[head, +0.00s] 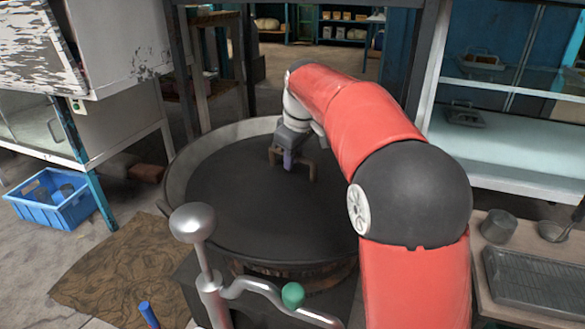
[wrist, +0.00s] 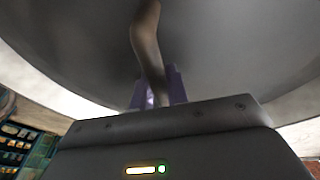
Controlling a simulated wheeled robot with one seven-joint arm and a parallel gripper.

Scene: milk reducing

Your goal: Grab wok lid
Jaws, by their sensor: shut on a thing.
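The wok lid (head: 235,205) is a large dark round disc inside the pale rim of the wok (head: 180,170) in the head view. Its brown arched handle (head: 310,168) stands near the middle of the lid. My gripper (head: 288,160) is shut on the handle, its purple fingers at one side of the arch. In the wrist view the handle (wrist: 148,50) passes between the fingers (wrist: 157,90), and the grey lid (wrist: 230,45) fills most of the picture. I cannot tell whether the lid touches the wok all round.
A silver lever with a round knob (head: 193,222) and a green knob (head: 293,295) stands in front of the wok. A blue crate (head: 70,215) lies at left. A side table with a metal pot (head: 498,227) and a dark tray (head: 535,275) is at right.

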